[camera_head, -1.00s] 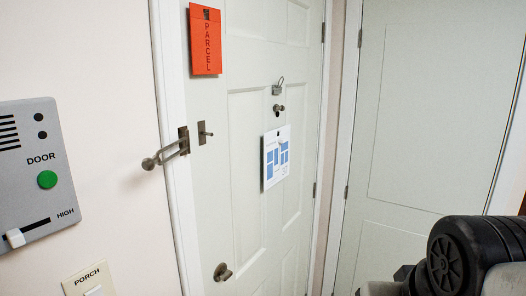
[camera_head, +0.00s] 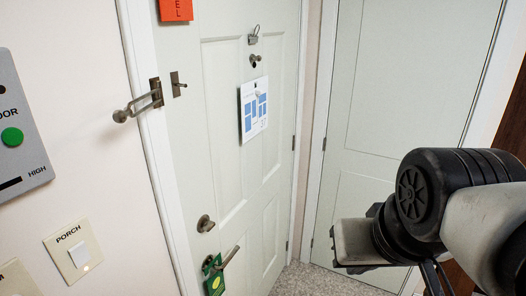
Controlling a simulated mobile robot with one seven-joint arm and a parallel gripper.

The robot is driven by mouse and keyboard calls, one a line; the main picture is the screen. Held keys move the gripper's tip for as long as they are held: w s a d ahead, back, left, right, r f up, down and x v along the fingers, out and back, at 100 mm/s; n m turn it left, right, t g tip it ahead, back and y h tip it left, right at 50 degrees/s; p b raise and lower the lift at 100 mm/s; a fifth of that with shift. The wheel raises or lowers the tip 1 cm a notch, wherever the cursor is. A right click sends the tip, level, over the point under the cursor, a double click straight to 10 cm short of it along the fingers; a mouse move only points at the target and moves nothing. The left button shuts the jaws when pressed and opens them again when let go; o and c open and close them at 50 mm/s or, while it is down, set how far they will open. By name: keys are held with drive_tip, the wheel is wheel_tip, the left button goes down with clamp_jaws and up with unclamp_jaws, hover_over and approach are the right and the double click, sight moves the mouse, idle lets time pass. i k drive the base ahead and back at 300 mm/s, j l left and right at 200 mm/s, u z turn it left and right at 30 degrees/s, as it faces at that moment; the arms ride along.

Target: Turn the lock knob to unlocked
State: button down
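The lock knob (camera_head: 205,223) is a small brown-grey metal knob on the white door (camera_head: 225,160), low near its left edge. It sits just above the lever handle (camera_head: 229,257). It is too small to tell which way its turn piece is set. My arm shows at the right, well apart from the knob, with black and light grey links. Nothing touches the knob. My gripper's fingers cannot be made out in this view.
A green tag (camera_head: 214,279) hangs on the lever. A swing-bar latch (camera_head: 139,104) sits on the frame to the upper left. A blue-and-white sheet (camera_head: 253,108) hangs on the door. A porch switch (camera_head: 75,248) is on the left wall. The space before the door looks clear.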

sight(208, 226)
drive_tip(key=i+u, duration=0.1)
drive_tip(key=u, duration=0.25)
drive_tip(key=l+u, duration=0.1)
drive_tip(key=u, duration=0.25)
drive_tip(key=i+l+u, duration=0.1)
drive_tip(key=u, duration=0.25)
drive_tip(key=k, duration=0.5)
drive_tip(key=i+l, duration=0.3)
drive_tip(key=i, duration=0.15)
drive_tip(key=i+l+z, duration=0.1)
drive_tip(key=i+l, duration=0.15)
drive_tip(key=i, duration=0.2)
